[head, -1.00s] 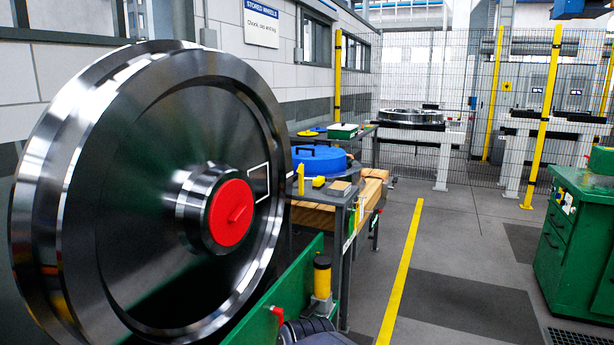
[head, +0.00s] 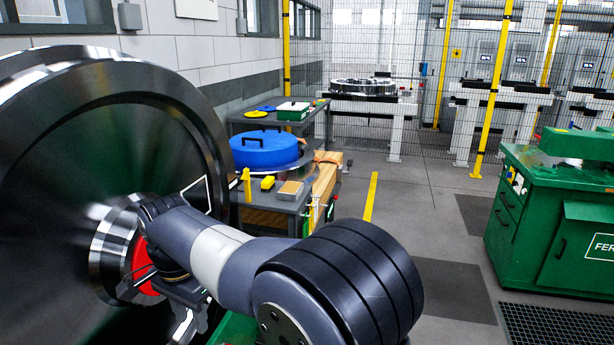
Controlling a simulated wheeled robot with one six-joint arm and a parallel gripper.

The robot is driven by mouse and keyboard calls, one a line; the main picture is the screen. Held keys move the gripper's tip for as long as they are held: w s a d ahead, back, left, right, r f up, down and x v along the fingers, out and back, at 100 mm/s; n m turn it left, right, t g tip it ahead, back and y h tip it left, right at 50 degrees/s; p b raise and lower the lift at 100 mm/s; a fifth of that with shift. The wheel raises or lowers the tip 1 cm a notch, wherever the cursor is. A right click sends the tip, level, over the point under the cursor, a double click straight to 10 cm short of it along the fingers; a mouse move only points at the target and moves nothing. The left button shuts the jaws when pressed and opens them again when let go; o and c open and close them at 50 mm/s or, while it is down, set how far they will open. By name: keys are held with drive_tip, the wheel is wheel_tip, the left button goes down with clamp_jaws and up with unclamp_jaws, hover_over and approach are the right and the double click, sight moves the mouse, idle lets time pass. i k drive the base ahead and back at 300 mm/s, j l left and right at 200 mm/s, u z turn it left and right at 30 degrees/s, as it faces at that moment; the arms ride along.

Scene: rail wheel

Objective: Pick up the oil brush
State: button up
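I cannot make out the oil brush for certain. On the near bench (head: 285,205) stand a slim upright yellow item (head: 246,186), a small yellow block (head: 267,183) and a tan-topped block (head: 290,191); any brush among them is too small to tell. My gripper (head: 187,322) is at the lower left, in front of the large steel wheel (head: 60,210) and its red hub cap (head: 141,262). It is left of and nearer than the bench items, apart from them.
A blue lidded drum (head: 264,150) stands on the bench behind the small items. A farther table holds a green-and-white box (head: 292,111) and a yellow disc (head: 256,114). A green cabinet (head: 535,215) stands at right. The grey floor (head: 415,205) between is clear.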

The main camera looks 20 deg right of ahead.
sight(267, 184)
drive_tip(key=i+l+z, duration=0.2)
drive_tip(key=i, duration=0.35)
drive_tip(key=i+l+z, duration=0.2)
drive_tip(key=i, duration=0.35)
drive_tip(key=i+l+z, duration=0.2)
drive_tip(key=i, duration=0.4)
drive_tip(key=i+l+u, duration=0.1)
drive_tip(key=i+u, duration=0.2)
drive_tip(key=i+l+u, duration=0.2)
drive_tip(key=i+u, duration=0.15)
drive_tip(key=i, duration=0.15)
drive_tip(key=i+l+u, duration=0.3)
drive_tip(key=i+j, duration=0.05)
drive_tip(key=i, duration=0.05)
